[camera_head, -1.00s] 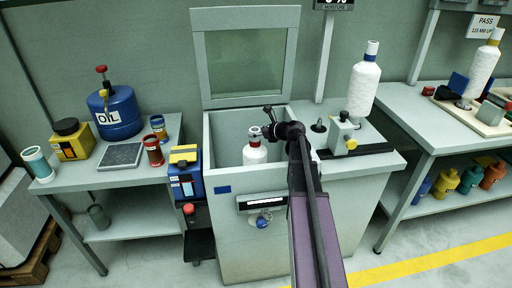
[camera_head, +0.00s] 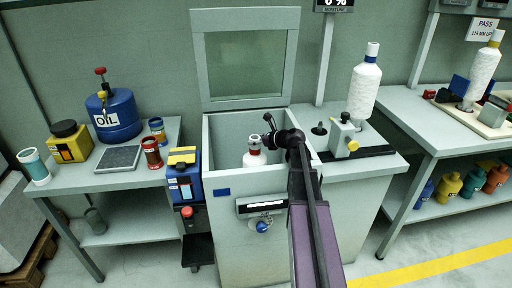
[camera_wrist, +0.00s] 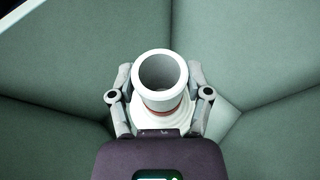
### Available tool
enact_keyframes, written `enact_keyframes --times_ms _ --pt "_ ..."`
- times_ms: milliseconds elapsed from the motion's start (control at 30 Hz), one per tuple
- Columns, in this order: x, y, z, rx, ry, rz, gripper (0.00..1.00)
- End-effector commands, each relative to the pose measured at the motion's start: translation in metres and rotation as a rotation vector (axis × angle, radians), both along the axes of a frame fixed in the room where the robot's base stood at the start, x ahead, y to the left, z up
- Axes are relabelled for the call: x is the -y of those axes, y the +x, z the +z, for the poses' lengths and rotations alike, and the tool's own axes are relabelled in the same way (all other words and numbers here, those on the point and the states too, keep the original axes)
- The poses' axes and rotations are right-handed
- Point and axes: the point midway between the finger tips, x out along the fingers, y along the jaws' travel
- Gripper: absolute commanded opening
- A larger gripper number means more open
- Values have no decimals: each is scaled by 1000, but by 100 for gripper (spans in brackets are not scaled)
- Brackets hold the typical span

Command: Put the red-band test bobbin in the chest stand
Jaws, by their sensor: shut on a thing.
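The red-band bobbin (camera_head: 254,157) is white with a red band near its top, and stands roughly upright inside the open chest (camera_head: 225,160). My gripper (camera_head: 266,141) reaches into the chest from the right and is shut on the bobbin's neck. In the wrist view the bobbin (camera_wrist: 160,82) shows its hollow white top and red band between the two fingers of my gripper (camera_wrist: 160,100). The chest's green-grey inner walls surround it. The stand is hidden, and I cannot tell whether the bobbin's base touches anything.
The chest lid (camera_head: 246,60) stands open behind.

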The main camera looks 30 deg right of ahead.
Motion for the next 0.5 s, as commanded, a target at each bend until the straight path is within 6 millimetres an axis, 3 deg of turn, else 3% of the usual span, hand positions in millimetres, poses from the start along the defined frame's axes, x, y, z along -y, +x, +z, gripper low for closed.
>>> enact_keyframes --times_ms 200,500 --pt "0 0 -18 1 2 0 3" --pt "0 0 -20 1 2 0 3"
